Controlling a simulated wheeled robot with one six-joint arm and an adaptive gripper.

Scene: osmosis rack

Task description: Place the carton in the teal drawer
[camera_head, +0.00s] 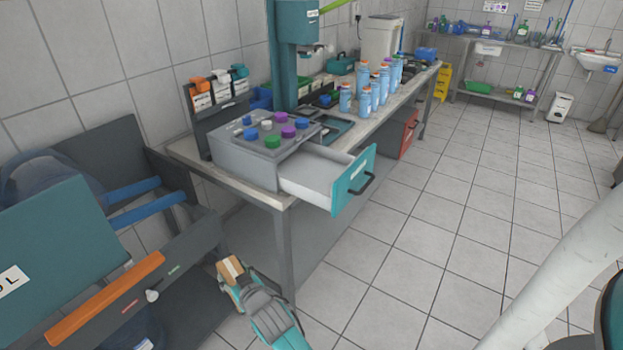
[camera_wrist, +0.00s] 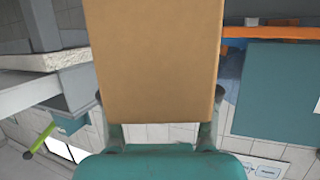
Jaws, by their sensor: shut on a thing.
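The carton (camera_head: 231,268) is a small brown box held in my gripper (camera_head: 229,272), low in front of the table's near end. In the wrist view the carton (camera_wrist: 158,60) fills the upper middle, with a gripper finger (camera_wrist: 157,112) on each side of it. The teal drawer (camera_head: 352,183) is pulled open from a grey cabinet (camera_head: 240,158) on the table. Its grey inside looks empty where it shows. The carton is below and to the left of the drawer, apart from it.
A rack with a teal panel (camera_head: 55,240) and an orange bar (camera_head: 103,297) stands at left, close to my gripper. The table (camera_head: 190,158) carries several blue bottles (camera_head: 345,98) and a teal drill-like stand (camera_head: 290,50). A red drawer (camera_head: 409,134) hangs under it.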

